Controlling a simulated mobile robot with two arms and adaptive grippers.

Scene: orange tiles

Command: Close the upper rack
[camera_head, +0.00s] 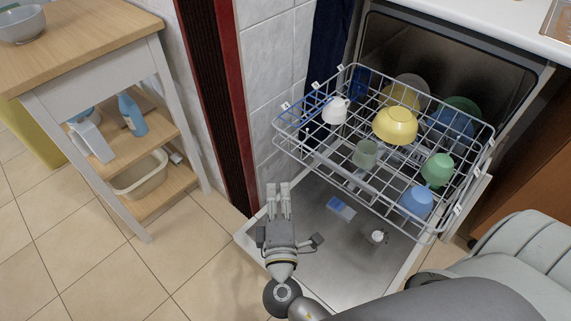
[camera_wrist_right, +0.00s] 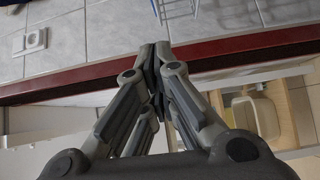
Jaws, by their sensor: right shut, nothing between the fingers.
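The upper rack (camera_head: 385,152) of the dishwasher is a light grey wire basket, pulled out over the lowered door (camera_head: 345,262) in the head view. It holds a white cup (camera_head: 335,110), a yellow bowl (camera_head: 395,125), a green cup (camera_head: 437,169), a blue cup (camera_head: 416,201) and other dishes. My right gripper (camera_head: 279,187) is shut and empty, left of the rack's front and apart from it, above the door's left edge. Its closed fingers also show in the right wrist view (camera_wrist_right: 155,50). My left gripper is not in view.
A wooden cart (camera_head: 95,50) with shelves stands at the left. A dark red door frame (camera_head: 232,110) and a tiled wall (camera_head: 268,60) stand behind my right gripper. A blue and white box (camera_head: 341,208) is on the lowered door. Bare floor tiles lie between cart and dishwasher.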

